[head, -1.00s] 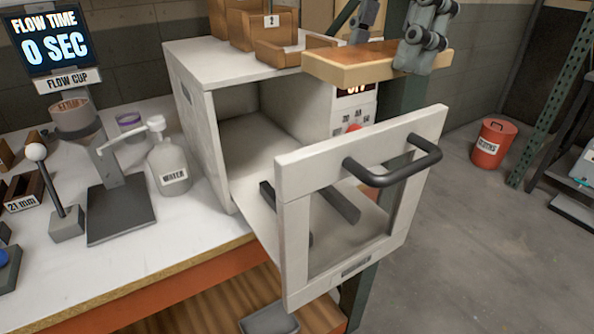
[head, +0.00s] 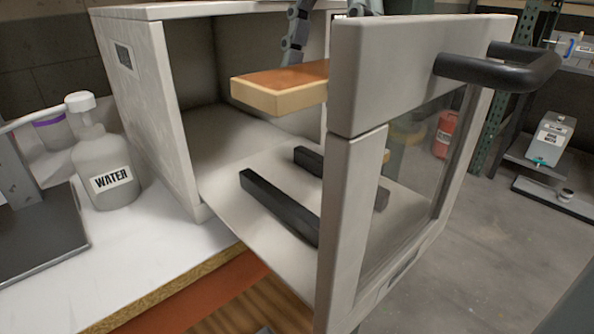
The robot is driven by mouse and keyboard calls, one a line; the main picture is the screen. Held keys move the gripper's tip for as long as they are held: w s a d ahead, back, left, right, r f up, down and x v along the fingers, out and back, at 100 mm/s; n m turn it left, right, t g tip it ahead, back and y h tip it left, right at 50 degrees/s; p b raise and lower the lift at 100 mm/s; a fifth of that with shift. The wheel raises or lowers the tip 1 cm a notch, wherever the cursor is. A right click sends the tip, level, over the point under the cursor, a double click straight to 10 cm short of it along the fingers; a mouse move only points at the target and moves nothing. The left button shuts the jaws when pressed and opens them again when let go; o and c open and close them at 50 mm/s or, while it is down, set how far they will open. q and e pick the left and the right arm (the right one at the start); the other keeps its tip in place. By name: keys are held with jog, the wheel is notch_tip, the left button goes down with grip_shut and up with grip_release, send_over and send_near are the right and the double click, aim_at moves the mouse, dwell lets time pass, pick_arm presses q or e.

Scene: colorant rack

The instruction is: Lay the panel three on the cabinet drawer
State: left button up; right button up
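The cabinet drawer (head: 265,252) is pulled out of the white cabinet (head: 170,120). Its floor carries two dark bars (head: 280,206), and its tall front has a glass pane and a black handle (head: 500,72). Panel three (head: 275,92), a flat board with a brown top and pale wooden edges, is held level in the air above the drawer, apart from the bars. The drawer front hides its right part. My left gripper (head: 292,50) is at the panel's far edge, fingertips hidden. My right gripper (head: 365,6) is mostly hidden behind the drawer front; both appear shut on the panel.
A water bottle (head: 103,170) stands on the white bench left of the cabinet, beside a dark plate (head: 45,235). A red bin (head: 444,135) and a low shelf with a white device (head: 552,138) are at the right. Floor right of the drawer is clear.

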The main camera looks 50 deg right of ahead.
notch_tip(320, 180, down, 3)
jog(key=shift+w+r+b, duration=0.1)
jog(key=shift+w+b, duration=0.05)
jog(key=shift+b, duration=0.45)
notch_tip(320, 180, down, 4)
jog(key=shift+f+b, duration=0.1)
jog(key=shift+b, duration=0.65)
pick_arm(q)
jog(key=shift+s+f+b, duration=0.2)
jog(key=shift+f+b, duration=0.15)
jog(key=shift+f, duration=0.85)
jog(key=shift+s+f+b, duration=0.15)
jog(key=shift+f+b, duration=0.2)
jog(key=shift+f, duration=0.8)
pick_arm(e)
jog(key=shift+f, duration=1.9)
jog(key=o, duration=1.2)
jog(key=shift+f, duration=0.1)
